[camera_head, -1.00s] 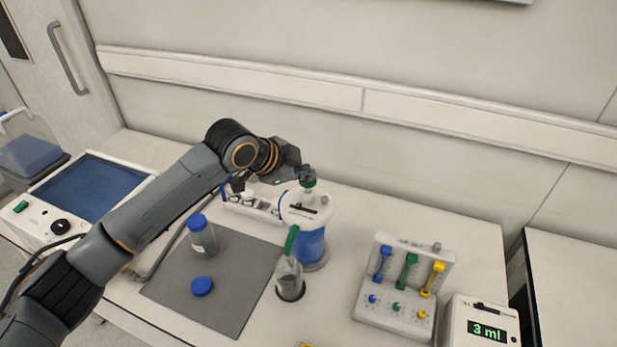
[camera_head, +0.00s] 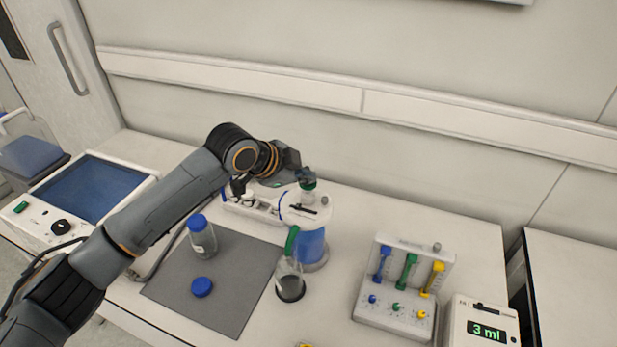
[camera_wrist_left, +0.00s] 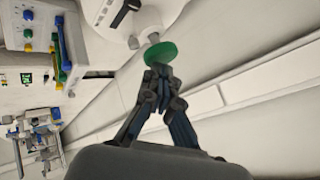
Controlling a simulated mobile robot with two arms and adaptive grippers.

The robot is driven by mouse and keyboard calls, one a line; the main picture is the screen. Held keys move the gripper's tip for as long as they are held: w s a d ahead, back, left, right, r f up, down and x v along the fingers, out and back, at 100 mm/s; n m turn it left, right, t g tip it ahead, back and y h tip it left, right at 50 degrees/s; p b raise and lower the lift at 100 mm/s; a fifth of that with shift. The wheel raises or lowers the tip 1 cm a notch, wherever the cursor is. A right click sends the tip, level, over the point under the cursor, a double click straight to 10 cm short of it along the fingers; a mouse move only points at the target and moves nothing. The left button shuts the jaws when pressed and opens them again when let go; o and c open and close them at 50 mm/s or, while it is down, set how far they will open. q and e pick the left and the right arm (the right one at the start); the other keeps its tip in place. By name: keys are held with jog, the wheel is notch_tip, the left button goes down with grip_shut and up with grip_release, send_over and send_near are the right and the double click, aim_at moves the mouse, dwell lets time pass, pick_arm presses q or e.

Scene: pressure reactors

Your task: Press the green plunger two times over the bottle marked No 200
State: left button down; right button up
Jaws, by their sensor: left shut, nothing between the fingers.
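The green plunger (camera_head: 308,185) sits on top of the white and blue dispenser (camera_head: 311,243). My left gripper (camera_head: 305,174) is shut and empty, with its fingertips at the plunger's top. In the left wrist view the closed fingertips (camera_wrist_left: 160,70) overlap the edge of the green plunger disc (camera_wrist_left: 162,52) and seem to touch it. A second clear bottle with a blue top (camera_head: 203,240) stands on the grey mat (camera_head: 235,270). I cannot read either bottle's marking. My right gripper is out of view.
A loose blue cap (camera_head: 202,287) lies on the mat. A rack with blue, green and yellow parts (camera_head: 395,310) and a box reading 3 ml (camera_head: 487,331) stand at the right. A screen device (camera_head: 90,188) is at the left. The wall is close behind.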

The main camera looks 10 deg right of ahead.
aim_at(306, 186)
pick_arm(q)
jog(key=shift+f, duration=0.75)
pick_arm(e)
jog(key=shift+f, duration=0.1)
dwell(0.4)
pick_arm(q)
jog(key=shift+r, duration=0.15)
jog(key=shift+r+p, duration=0.8)
jog(key=shift+p, duration=0.05)
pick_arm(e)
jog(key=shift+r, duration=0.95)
pick_arm(q)
notch_tip(306, 186, up, 6)
jog(key=p, duration=0.6)
jog(key=shift+r, duration=0.1)
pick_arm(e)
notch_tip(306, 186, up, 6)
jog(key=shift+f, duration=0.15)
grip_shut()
